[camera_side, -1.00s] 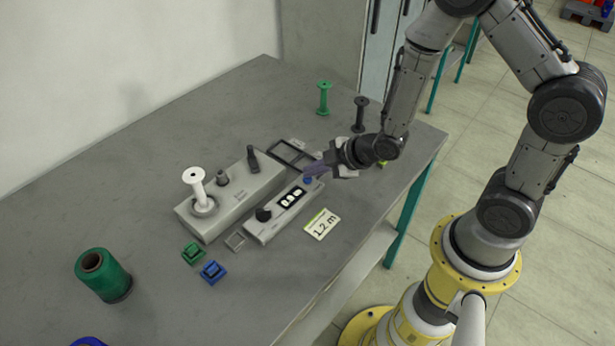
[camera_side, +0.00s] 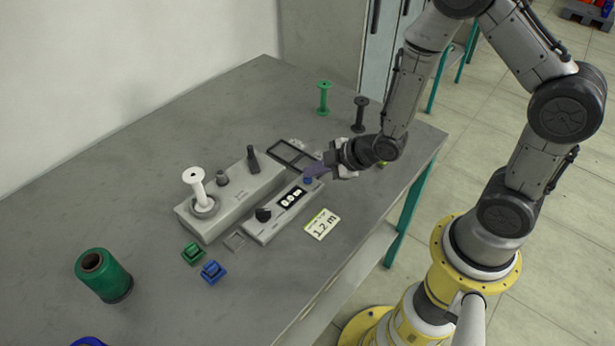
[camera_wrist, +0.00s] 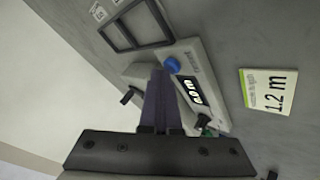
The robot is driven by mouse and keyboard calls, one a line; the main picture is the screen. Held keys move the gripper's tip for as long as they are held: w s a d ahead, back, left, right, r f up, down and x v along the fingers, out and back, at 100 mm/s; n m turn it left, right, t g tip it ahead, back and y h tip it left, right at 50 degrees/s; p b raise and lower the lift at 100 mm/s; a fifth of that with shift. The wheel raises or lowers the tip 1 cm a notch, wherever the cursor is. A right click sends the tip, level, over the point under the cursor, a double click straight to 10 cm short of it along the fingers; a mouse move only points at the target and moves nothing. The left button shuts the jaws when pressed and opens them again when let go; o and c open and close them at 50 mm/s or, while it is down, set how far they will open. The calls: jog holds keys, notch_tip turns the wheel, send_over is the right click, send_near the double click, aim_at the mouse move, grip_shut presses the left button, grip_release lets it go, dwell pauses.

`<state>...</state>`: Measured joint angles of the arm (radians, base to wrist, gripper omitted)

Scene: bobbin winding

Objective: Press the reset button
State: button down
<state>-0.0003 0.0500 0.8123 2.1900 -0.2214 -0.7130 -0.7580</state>
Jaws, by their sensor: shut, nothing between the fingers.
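The reset button is the blue round button (camera_side: 308,180) at the far end of the grey counter box (camera_side: 271,222). It also shows in the wrist view (camera_wrist: 172,65), just right of my fingertips and uncovered. The box's display (camera_side: 291,198) reads 0.0 m. My gripper (camera_side: 310,171) is shut and empty, with its purple fingertips close beside and apparently above the button; in the wrist view the fingers (camera_wrist: 158,75) are together. I cannot tell whether they touch the button.
A winder (camera_side: 232,192) with a white bobbin (camera_side: 198,190) stands left of the counter. A 1.2 m card (camera_side: 321,224) lies right of it. A dark frame (camera_side: 291,155) lies behind. Green (camera_side: 324,98) and dark (camera_side: 360,114) bobbins stand farther back. A green thread spool (camera_side: 103,276) stands front left.

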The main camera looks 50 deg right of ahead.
jog(key=shift+r, duration=0.7)
jog(key=shift+r, duration=2.55)
notch_tip(320, 180, up, 9)
jog(key=t, duration=0.2)
send_over(312, 183)
jog(key=w, duration=0.2)
jog(key=s+d+r+m+h, duration=0.25)
jog(key=s+r+m, duration=0.2)
jog(key=r, duration=0.55)
jog(key=s+f+m+g, duration=0.2)
jog(key=s+m+g, duration=0.3)
jog(key=s, duration=1.4)
jog(key=shift+d+f+m+y, duration=0.35)
jog(key=shift+d+m, duration=0.1)
jog(key=shift+m, duration=0.5)
